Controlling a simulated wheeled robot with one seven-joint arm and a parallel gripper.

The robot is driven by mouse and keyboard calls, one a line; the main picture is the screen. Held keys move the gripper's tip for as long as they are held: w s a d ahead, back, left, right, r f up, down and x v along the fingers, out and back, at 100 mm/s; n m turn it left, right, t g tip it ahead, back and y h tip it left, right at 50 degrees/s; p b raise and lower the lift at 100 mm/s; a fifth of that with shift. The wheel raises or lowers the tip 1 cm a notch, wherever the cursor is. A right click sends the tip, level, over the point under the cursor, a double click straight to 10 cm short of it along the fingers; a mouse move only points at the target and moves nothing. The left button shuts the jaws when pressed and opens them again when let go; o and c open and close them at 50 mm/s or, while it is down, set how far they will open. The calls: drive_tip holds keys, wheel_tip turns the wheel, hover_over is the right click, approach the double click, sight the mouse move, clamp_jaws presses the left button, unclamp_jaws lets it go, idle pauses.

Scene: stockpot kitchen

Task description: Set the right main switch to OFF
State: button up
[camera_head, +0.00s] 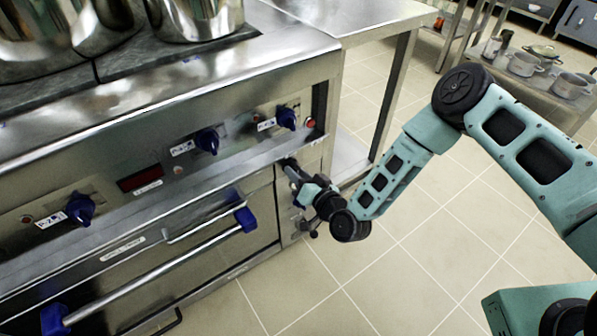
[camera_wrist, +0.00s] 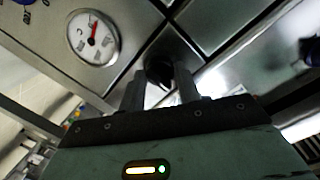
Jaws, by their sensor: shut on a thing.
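A dark rounded knob (camera_wrist: 160,70), apparently the right main switch, sits on the steel front between my fingertips in the wrist view. My gripper (camera_wrist: 160,84) is shut on it, with one finger on each side. In the head view my gripper (camera_head: 287,166) reaches the right end of the stove front, below the control panel, and hides the switch. The switch's markings and set position cannot be read.
A round white gauge (camera_wrist: 93,38) with a red needle is left of the knob. Blue control knobs (camera_head: 207,140) and a red button (camera_head: 311,123) are on the panel above. The oven handle (camera_head: 165,273) juts out at left. Tiled floor (camera_head: 400,265) is clear.

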idle(0.4)
drive_tip(key=o, duration=1)
drive_tip(key=p+v, duration=0.1)
drive_tip(key=v, duration=1.6)
drive_tip(key=shift+s+d+p, duration=0.15)
drive_tip(key=shift+s+p, duration=0.05)
drive_tip(key=shift+p, duration=0.2)
drive_tip(key=shift+w, duration=0.1)
